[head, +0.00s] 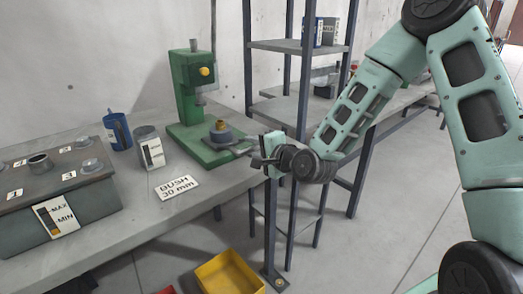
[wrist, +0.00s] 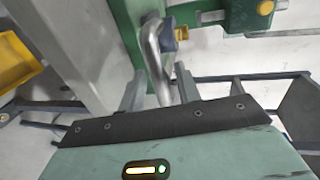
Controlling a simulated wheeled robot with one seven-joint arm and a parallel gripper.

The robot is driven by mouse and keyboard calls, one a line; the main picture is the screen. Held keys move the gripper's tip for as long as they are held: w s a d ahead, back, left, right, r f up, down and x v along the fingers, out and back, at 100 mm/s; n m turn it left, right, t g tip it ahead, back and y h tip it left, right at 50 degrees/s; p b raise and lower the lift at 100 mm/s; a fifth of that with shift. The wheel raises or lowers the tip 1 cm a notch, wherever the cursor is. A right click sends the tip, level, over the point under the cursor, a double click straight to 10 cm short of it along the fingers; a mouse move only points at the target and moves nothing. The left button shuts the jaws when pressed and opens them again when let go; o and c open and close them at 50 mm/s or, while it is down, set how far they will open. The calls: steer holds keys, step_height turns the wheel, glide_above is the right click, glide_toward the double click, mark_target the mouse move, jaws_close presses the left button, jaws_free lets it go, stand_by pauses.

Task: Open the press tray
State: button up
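The green press (head: 190,95) stands on the workbench, with a yellow knob and a grey round piece with a brass top (head: 220,128) on its base. I cannot make out the tray's edges apart from the base. A grey metal handle (head: 238,150) sticks out at the press's front right. My gripper (head: 257,160) is at the bench's right edge, by the handle's outer end. In the wrist view, the bent handle (wrist: 153,50) runs down between my two fingers (wrist: 159,85). Narrow gaps show on both sides of it, so the gripper looks open around it.
A grey box with a MAX/MIN gauge (head: 70,205), a blue can (head: 117,130), a grey can (head: 150,148) and a BUSH 30 mm card (head: 174,187) are on the bench. A yellow bin (head: 228,275) is below. A shelf rack (head: 290,48) stands behind my arm.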

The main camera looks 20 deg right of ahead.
steer(key=v, duration=0.6)
steer(key=shift+r, duration=0.1)
steer(key=p, duration=0.4)
steer(key=shift+w+d+r, duration=0.1)
steer(key=shift+d+r, duration=0.05)
steer(key=shift+r, duration=0.2)
steer(key=shift+d+r+p, duration=0.1)
steer(key=shift+d+p, duration=0.05)
steer(key=shift+p, duration=1.05)
steer(key=shift+s+p, duration=0.25)
steer(key=shift+p, duration=0.3)
steer(key=f+p+v, duration=0.1)
steer(key=p+v, duration=0.9)
steer(key=p, duration=0.3)
steer(key=shift+s+p, duration=0.3)
steer(key=shift+s, duration=0.15)
